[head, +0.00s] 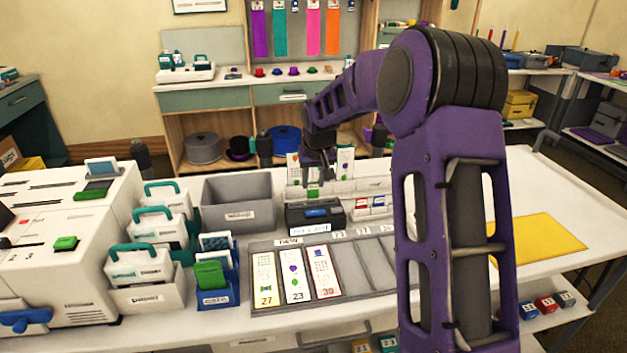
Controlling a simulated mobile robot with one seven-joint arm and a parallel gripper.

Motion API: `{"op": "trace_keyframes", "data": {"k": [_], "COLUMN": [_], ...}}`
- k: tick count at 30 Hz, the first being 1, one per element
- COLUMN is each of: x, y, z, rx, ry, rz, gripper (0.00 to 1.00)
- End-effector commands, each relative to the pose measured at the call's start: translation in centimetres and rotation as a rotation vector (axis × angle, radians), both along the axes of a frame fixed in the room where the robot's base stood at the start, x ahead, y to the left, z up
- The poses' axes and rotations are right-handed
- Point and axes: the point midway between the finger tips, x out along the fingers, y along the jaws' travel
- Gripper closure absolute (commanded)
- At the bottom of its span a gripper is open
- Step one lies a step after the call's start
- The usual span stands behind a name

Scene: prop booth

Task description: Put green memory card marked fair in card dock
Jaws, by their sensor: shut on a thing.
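My gripper (319,178) is at the back of the white table, in front of tall printed cards. It is shut, but what it holds is too small and dark to make out. Just below it stands a dark box (301,217) with a pale blue label, possibly the card dock; its slot is not clear. A green card (210,276) stands in a blue holder (218,299) at the front left. A small green piece (65,243) sits on the white machine at the left. I cannot read the word "fair" on anything.
A grey tray (372,278) holds printed strips in front of the dark box. A grey bin (240,206) stands left of the box, near white cases with teal handles (140,262). A yellow mat (535,240) lies at the right, with bare tabletop around it.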

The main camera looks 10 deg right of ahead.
Motion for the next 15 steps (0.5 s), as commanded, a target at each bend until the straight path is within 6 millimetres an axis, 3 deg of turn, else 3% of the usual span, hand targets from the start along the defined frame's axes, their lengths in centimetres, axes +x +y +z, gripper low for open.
{"op": "trace_keyframes", "data": {"k": [15], "x": [0.0], "y": [0.0], "z": [-1.1], "rx": [0.0], "ry": [0.0], "rz": [0.001], "gripper": [0.82]}}
